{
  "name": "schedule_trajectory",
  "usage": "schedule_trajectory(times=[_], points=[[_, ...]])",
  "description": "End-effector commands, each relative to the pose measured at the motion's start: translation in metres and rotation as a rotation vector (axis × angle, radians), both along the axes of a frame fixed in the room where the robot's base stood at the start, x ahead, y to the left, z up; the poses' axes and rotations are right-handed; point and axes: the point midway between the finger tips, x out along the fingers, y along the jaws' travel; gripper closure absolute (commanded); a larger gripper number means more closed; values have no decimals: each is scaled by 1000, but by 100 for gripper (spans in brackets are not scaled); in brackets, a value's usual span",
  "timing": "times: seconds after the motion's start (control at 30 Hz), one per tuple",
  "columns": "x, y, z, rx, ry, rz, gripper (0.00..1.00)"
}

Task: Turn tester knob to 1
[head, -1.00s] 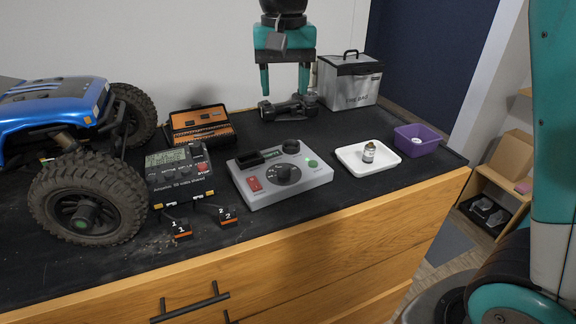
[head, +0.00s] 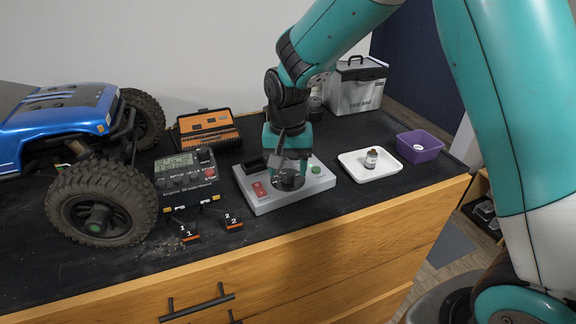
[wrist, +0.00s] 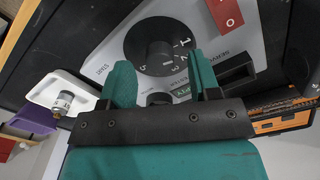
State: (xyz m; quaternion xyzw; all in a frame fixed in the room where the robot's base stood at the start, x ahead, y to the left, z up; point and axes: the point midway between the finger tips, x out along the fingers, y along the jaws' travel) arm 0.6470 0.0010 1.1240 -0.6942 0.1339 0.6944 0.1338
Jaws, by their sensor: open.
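The tester (head: 262,204) is a grey box with a red switch, a green button and a round black knob (head: 287,183) on its top. In the head view my gripper (head: 288,166) points down over the knob and partly hides it. In the wrist view the black knob (wrist: 152,44) lies just beyond the fingertips of my open gripper (wrist: 158,62), one finger to each side of its near edge. Printed numbers, 1 among them, ring the knob. I cannot tell which number it points to, or whether the fingers touch it.
A blue RC crawler (head: 60,120) and a black charger (head: 186,172) stand to the left. An orange case (head: 208,130) is behind. A white tray (head: 352,172) with a small bottle (head: 371,158), a purple bin (head: 419,146) and a silver box (head: 355,90) are to the right.

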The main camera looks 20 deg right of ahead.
Motion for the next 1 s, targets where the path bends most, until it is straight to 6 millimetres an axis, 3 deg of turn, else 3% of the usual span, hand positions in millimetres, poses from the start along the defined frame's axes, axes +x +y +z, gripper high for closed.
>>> schedule_trajectory(times=[0.13, 0.43, 0.67, 1.0], points=[[0, 0, -10, 0, 0, 0, 44], [0, -1, -13, 0, 0, -1, 44], [0, -1, -13, 0, 0, -1, 93], [0, -1, -13, 0, 0, 112, 93]])
